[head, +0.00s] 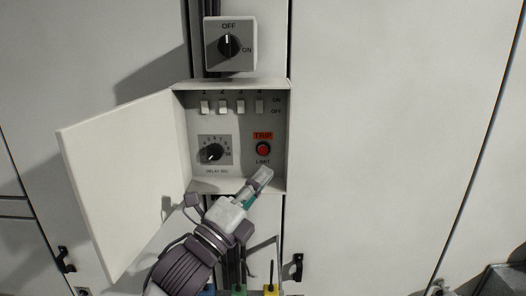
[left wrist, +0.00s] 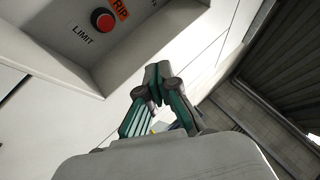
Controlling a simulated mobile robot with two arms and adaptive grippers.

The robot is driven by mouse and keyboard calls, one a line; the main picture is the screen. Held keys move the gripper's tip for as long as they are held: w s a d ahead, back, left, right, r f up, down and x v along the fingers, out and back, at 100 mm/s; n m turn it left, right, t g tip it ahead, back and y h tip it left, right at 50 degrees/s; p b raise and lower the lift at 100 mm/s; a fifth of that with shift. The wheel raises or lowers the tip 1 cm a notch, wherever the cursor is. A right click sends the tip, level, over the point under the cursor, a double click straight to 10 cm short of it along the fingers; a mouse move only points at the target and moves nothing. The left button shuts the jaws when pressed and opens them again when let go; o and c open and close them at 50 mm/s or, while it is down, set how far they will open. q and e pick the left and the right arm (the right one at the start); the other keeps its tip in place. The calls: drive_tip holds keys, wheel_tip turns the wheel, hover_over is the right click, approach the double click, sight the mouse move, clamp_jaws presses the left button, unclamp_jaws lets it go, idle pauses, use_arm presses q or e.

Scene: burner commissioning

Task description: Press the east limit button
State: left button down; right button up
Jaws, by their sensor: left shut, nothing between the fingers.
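The red limit button (head: 263,149) sits low on the right of the open control box's panel, under an orange TRIP label and above the word LIMIT. It also shows at the upper left of the left wrist view (left wrist: 103,20), with nothing covering it. My left gripper (head: 265,172) is shut and empty, just below the button in the head view and apart from it in the left wrist view (left wrist: 158,72). My right gripper is not in view.
The box door (head: 125,185) stands open to the left. The panel has several toggle switches (head: 222,107) and a delay dial (head: 214,152). An OFF/ON rotary switch (head: 228,45) is above the box. Coloured connectors (head: 271,289) are below. Flat cabinet fronts (head: 400,120) lie to the right.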

use_arm(q)
drive_tip(key=shift+w+b, duration=0.55)
drive_tip(key=shift+w, duration=3.65)
drive_tip(key=shift+w, duration=0.1)
drive_tip(key=shift+w, duration=0.3)
drive_tip(key=shift+w, duration=0.55)
drive_tip(key=shift+s, duration=0.95)
drive_tip(key=s, duration=0.5)
drive_tip(key=shift+p, duration=0.35)
